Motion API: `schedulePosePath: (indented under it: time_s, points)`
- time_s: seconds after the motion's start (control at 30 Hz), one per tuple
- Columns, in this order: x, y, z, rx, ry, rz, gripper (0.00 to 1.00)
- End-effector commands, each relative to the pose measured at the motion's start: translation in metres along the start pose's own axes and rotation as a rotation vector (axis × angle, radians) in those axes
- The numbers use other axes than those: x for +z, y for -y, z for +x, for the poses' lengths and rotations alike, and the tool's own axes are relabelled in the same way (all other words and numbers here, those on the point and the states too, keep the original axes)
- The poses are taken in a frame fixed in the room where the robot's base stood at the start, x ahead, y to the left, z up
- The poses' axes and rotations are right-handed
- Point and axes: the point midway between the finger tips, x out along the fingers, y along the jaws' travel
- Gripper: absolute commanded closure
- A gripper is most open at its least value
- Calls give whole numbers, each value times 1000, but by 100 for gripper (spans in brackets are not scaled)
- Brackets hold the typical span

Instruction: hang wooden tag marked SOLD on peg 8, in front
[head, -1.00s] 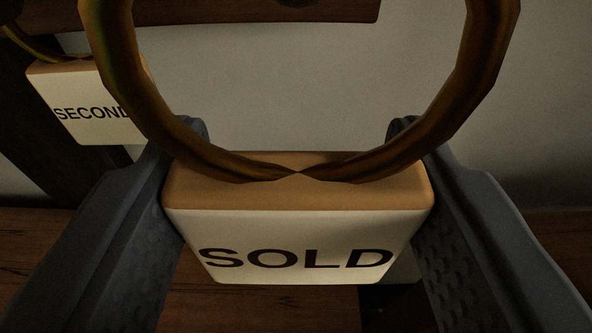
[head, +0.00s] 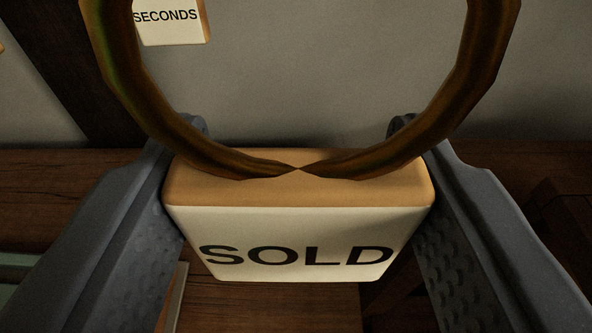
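The wooden tag marked SOLD (head: 297,245) fills the lower middle of the head view, its white face towards me and its lettering upright. A brown ring (head: 478,75) rises from its top edge, and the top of the ring is cut off by the picture's edge. My gripper (head: 298,170) is shut on the tag, one dark grey finger against each side. No peg shows in this view, so peg 8 cannot be made out.
A tag marked SECONDS (head: 170,20) hangs against the grey wall (head: 300,70) at upper left. A dark wooden post (head: 75,60) stands left of it. Dark wooden boards (head: 60,190) lie below the wall. A pale green object (head: 18,300) sits at lower left.

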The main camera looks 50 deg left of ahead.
Motion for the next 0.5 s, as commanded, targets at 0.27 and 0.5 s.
schedulePosePath:
  time_s: [0.27,0.5]
  points:
    - [2,-1,-9,2,2,1,72]
    - [5,0,-26,2,0,1,72]
